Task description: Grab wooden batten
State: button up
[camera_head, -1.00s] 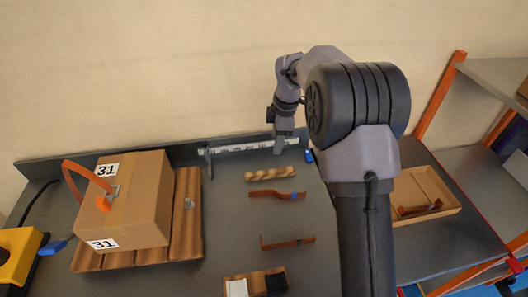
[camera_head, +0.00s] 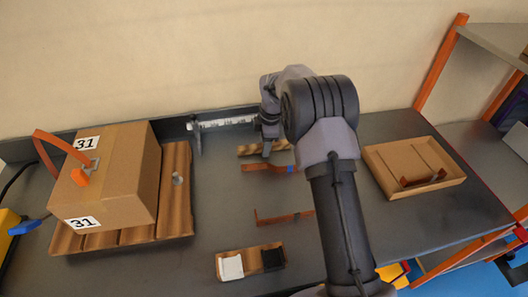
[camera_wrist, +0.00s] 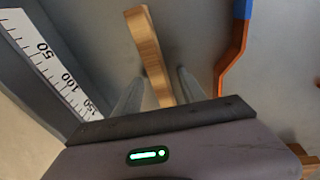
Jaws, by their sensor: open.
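The wooden batten (camera_head: 249,149) is a short, light wood strip with a wavy edge. It lies on the grey table near the back wall, partly hidden behind my gripper in the head view. In the wrist view the batten (camera_wrist: 149,55) runs from the top middle down between the two grey fingers. My gripper (camera_wrist: 157,90) is open, one finger on each side of the batten, with gaps visible. In the head view my gripper (camera_head: 267,151) points down at the batten's middle. I cannot tell how far the fingertips reach down beside it.
A copper strip with blue tape (camera_head: 262,167) lies just in front, and another copper strip (camera_head: 275,217) farther forward. A white ruler (camera_head: 222,122) runs along the back edge. A large carton (camera_head: 125,180) stands left on slats. A shallow tray (camera_head: 385,160) sits right.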

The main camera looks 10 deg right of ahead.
jog(key=shift+r, duration=0.2)
jog(key=shift+c, duration=1.1)
grip_shut()
